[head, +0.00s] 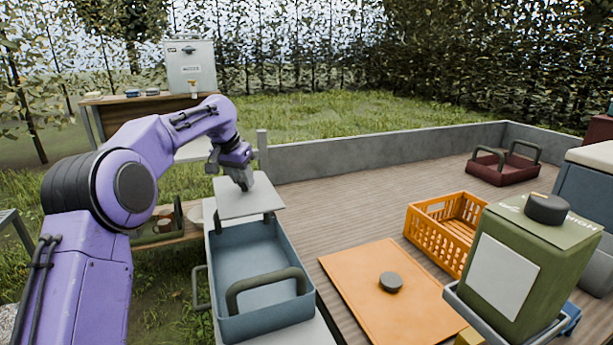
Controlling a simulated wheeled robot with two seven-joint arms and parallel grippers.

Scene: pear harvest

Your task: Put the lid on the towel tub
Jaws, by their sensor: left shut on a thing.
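My left gripper (243,180) points down and is shut at the top of a pale grey flat lid (250,202); its fingertips hide what they grip. The lid looks roughly level and overlaps the far end of an open blue-grey tub (222,262) in the picture. I cannot tell whether it touches the tub. The tub has a dark arched handle at its near end, and its visible inside looks empty. No towel shows. An orange flat panel with a dark round knob (362,287) lies to the right. My right gripper is not in view.
An orange crate (425,237) and a green canister with a dark cap (515,265) stand at the right. A dark red handled tray (503,172) lies farther back. A low grey wall (370,150) borders the plank floor, which is clear in the middle.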

